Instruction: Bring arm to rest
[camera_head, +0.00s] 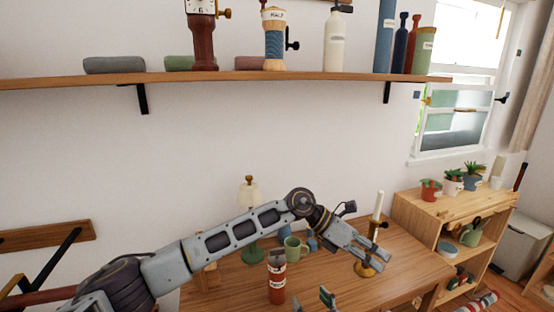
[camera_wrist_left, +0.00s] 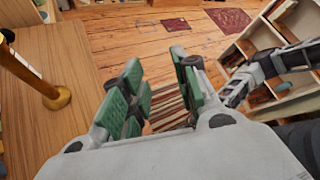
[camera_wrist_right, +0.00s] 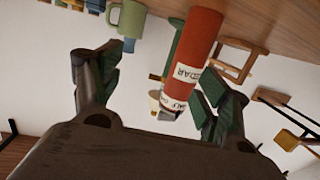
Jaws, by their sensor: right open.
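My left arm reaches in from the left in the head view, and its gripper (camera_head: 366,252) hangs over the right part of the wooden table (camera_head: 410,262). In the left wrist view the left gripper (camera_wrist_left: 160,85) has its green-padded fingers apart, with nothing between them. My right gripper (camera_head: 326,297) shows only its tips at the bottom of the head view. In the right wrist view its fingers (camera_wrist_right: 160,80) are spread apart. A red cylinder labelled CEDAR (camera_wrist_right: 192,45) appears between and beyond them, nearer the right finger; I cannot see contact.
A brass candlestick with a white candle (camera_head: 377,206) stands close to the left gripper. A green mug (camera_head: 296,248) and a lamp (camera_head: 249,192) stand behind the arm. A low shelf unit (camera_head: 455,205) is at right, a wall shelf (camera_head: 240,77) above. Open floor (camera_wrist_left: 130,30) lies past the table.

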